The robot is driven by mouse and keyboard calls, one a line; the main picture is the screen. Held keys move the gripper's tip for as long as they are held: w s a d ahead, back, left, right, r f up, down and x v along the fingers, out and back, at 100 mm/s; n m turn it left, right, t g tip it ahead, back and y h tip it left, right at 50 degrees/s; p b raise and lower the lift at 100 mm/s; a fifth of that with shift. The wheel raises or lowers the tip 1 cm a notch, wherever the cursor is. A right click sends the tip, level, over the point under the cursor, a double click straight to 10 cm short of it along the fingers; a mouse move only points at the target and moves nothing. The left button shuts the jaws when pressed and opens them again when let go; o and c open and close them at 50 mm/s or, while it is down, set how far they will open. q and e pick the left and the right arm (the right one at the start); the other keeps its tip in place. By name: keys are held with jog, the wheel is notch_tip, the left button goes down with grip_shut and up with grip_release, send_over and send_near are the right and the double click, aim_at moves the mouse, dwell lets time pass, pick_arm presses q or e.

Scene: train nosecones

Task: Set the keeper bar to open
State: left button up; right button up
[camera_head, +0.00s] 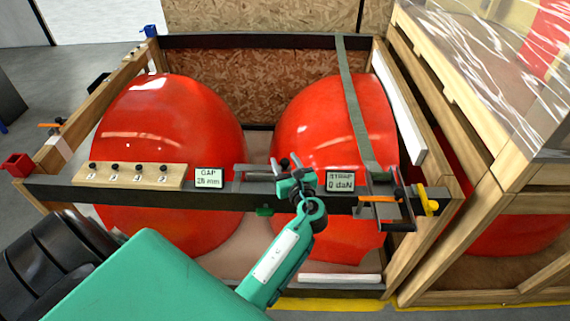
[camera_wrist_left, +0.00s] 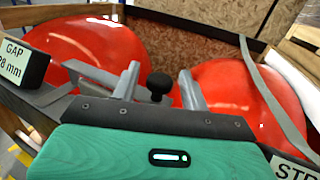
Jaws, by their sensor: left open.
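A grey bar, which looks like the keeper bar (camera_head: 256,170), lies along the front rail between the GAP and STRAP signs. It shows at the left of the wrist view (camera_wrist_left: 92,74). A black ball knob (camera_wrist_left: 158,84) stands between my finger tips in the wrist view; the fingers are apart and I cannot tell if either touches it. My left gripper (camera_head: 291,166) is open at the front rail, at the bar's right end. It hides that end in the head view, so I cannot read the bar's setting. My right gripper is not in view.
Two red nosecones (camera_head: 168,118) (camera_head: 335,120) sit in the wooden crate (camera_head: 100,95). A GAP sign (camera_head: 209,178) and a STRAP sign (camera_head: 341,182) flank my gripper. A green strap (camera_head: 352,100) crosses the right cone to a ratchet (camera_head: 385,198). Numbered pegs (camera_head: 130,175) stand at left.

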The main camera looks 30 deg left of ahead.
pick_arm(q)
jog(key=shift+w+a, duration=0.2)
jog(key=shift+a, duration=0.05)
grip_shut()
jog(key=shift+w+a+n+g+y+b, duration=0.3)
jog(key=shift+w+a+n+g+y, duration=0.4)
jog(key=shift+g, duration=0.35)
jog(key=shift+w+a+n+g+y+b, duration=0.3)
jog(key=shift+w+a+n+g+y, duration=0.15)
jog(key=shift+w+n+g, duration=0.5)
jog(key=shift+s, duration=0.25)
grip_release()
